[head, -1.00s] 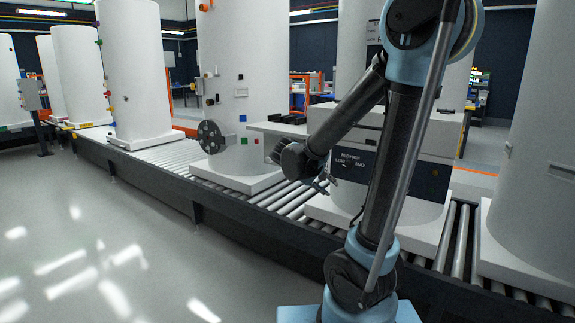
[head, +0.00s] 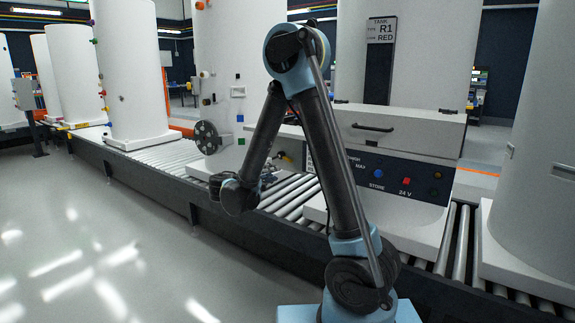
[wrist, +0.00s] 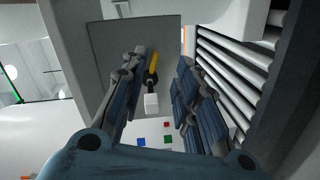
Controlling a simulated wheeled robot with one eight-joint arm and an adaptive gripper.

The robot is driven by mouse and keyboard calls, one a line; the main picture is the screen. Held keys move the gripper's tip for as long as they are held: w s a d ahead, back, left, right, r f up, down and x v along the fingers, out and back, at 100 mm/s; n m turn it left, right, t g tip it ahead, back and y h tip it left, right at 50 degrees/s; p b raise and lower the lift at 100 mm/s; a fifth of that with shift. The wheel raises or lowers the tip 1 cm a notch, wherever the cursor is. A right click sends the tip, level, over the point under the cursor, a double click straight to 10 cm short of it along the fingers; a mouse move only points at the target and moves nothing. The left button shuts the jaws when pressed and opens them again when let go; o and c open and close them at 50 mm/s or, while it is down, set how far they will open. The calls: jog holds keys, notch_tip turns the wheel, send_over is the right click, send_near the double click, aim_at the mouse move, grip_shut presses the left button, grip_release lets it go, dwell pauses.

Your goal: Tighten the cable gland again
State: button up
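In the wrist view, my gripper (wrist: 162,60) is open, with one finger to the left and one to the right. A black ring-like fitting (wrist: 151,77), which looks like the cable gland, shows between the fingers. A yellow cable-like piece (wrist: 153,61) comes out of one end of it, and a white block (wrist: 151,103) is at the other. I cannot tell how far the fitting is from the fingers or whether it is loose. In the head view, a small yellow and dark piece (head: 285,156) shows beyond my arm, low by the tank, and my gripper is mostly hidden there.
The white tank (head: 215,90) carries a dark disc (head: 207,137) and small coloured squares. A lidded box with a control panel (head: 395,178) stands right of my arm. The roller conveyor (head: 160,158) runs below. The floor (head: 90,240) at left is clear.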

aim_at(288, 161)
jog(key=a+t, duration=0.2)
jog(key=a, duration=0.2)
jog(key=x, duration=1.1)
jog(key=f+x, duration=0.1)
jog(key=x, duration=0.5)
jog(key=shift+w+d, duration=0.25)
jog(key=shift+d, duration=0.1)
grip_shut()
